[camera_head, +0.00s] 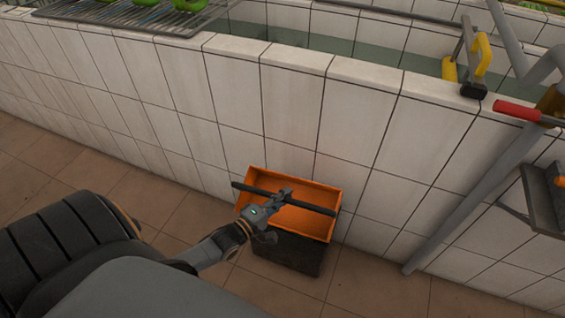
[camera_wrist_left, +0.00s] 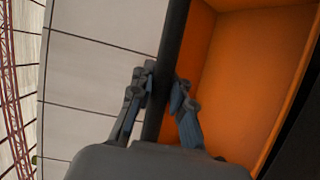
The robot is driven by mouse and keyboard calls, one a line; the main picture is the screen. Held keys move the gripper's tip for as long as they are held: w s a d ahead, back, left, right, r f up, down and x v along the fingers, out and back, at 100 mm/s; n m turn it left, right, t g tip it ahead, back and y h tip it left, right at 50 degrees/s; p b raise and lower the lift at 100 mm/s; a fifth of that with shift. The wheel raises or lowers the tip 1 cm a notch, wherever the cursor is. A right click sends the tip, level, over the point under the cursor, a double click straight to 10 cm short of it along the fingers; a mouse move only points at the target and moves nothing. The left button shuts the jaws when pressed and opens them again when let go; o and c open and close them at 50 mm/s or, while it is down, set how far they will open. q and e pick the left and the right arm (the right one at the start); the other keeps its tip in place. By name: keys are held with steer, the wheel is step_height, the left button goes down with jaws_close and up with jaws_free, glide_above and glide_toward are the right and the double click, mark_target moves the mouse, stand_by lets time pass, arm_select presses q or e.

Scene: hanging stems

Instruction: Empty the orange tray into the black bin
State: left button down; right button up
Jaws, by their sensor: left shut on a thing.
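The orange tray (camera_head: 325,190) is by the foot of the white tiled wall. A long dark bar (camera_head: 312,207) runs across its top; I cannot tell how the two are joined. My left gripper (camera_head: 283,195) is shut on the bar near its middle. In the left wrist view, the fingers (camera_wrist_left: 163,92) close around the bar (camera_wrist_left: 172,45), beside the tray's orange inside (camera_wrist_left: 235,85). The visible part of the inside looks bare. The black bin (camera_head: 288,253) shows just below the tray's near side; its opening is hidden. My right gripper is out of view.
The white tiled wall (camera_head: 200,95) runs behind the tray and bin. A slanted grey post (camera_head: 455,205) and a grey platform (camera_head: 544,215) stand to the right. A wire rack (camera_head: 130,14) with green things lies on the wall's top. Brown floor tiles (camera_head: 375,295) to the front right are clear.

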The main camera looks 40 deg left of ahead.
arm_select(q)
steer(key=shift+r, duration=0.1)
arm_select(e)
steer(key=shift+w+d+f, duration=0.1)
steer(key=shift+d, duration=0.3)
arm_select(q)
steer(key=shift+m+t, duration=0.4)
steer(key=shift+t, duration=0.5)
steer(key=shift+w+a+r+b, duration=0.15)
steer(key=shift+w+a+b, duration=0.25)
steer(key=shift+w+b, duration=1.1)
steer(key=shift+w+a+r+b, duration=0.15)
steer(key=shift+w+a+b, duration=0.25)
steer(key=shift+w+b, duration=1.1)
steer(key=shift+w+a+r+b, duration=0.15)
steer(key=shift+w+a+b, duration=0.25)
steer(key=shift+w+b, duration=1.1)
steer(key=shift+w+a+r, duration=0.1)
steer(key=shift+w+a, duration=0.05)
steer(key=shift+w, duration=0.85)
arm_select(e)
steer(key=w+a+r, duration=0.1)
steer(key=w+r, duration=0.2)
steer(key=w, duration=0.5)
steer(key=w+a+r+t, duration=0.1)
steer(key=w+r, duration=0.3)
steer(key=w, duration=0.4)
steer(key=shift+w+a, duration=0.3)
